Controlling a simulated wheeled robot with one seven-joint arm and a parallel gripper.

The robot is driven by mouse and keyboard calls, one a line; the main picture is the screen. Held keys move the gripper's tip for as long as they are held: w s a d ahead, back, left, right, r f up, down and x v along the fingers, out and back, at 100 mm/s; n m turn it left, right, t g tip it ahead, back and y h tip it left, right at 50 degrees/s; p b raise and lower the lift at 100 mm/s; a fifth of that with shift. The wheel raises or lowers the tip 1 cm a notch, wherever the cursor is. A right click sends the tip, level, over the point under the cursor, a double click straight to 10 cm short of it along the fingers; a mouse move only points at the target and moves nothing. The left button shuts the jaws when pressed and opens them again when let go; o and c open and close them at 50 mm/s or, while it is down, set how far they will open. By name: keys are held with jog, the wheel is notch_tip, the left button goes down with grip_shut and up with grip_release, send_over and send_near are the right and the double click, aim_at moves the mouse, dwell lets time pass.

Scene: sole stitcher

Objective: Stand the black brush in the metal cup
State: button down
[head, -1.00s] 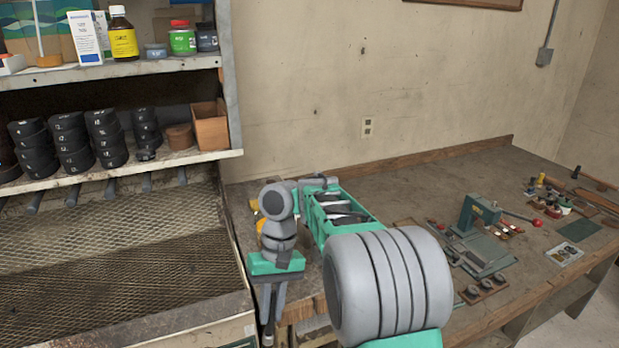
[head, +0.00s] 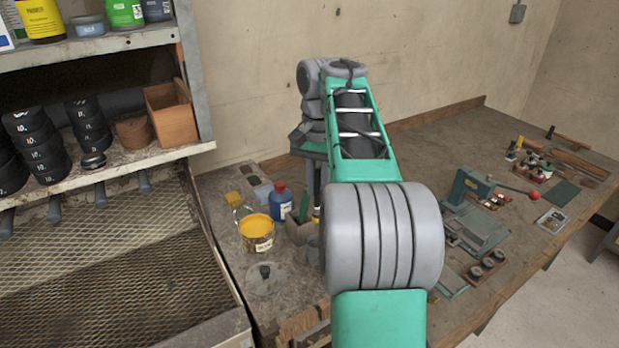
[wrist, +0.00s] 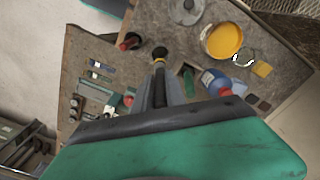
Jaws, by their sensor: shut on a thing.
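The black brush (wrist: 160,88), a dark rod with a yellow band and a round black end, is clamped between the fingers of my gripper (wrist: 162,92) in the wrist view. It points away from the wrist camera. In the head view my gripper (head: 314,185) hangs fingers down above the bench's left part, and a little of the brush shows below, close to the blue bottle. A grey metal cup (head: 313,250) shows partly beside my arm, right of the yellow can. My arm hides the rest of it. I cannot make the cup out in the wrist view.
The yellow can (head: 257,235), blue bottle (head: 281,203) and a round lid (head: 265,279) stand close by on the bench. A shelf unit (head: 180,150) is at left. A small press (head: 468,190) and tools occupy the right side.

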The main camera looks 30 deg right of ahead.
aim_at(316, 206)
jog(key=shift+w+a+f+b, duration=0.1)
jog(key=shift+a+f+b, duration=0.1)
jog(key=shift+f+b, duration=0.9)
notch_tip(316, 206, down, 9)
jog(key=b, duration=0.8)
jog(key=shift+r, duration=0.1)
jog(key=c, duration=1.3)
grip_release()
notch_tip(316, 206, up, 8)
jog(key=p, duration=0.6)
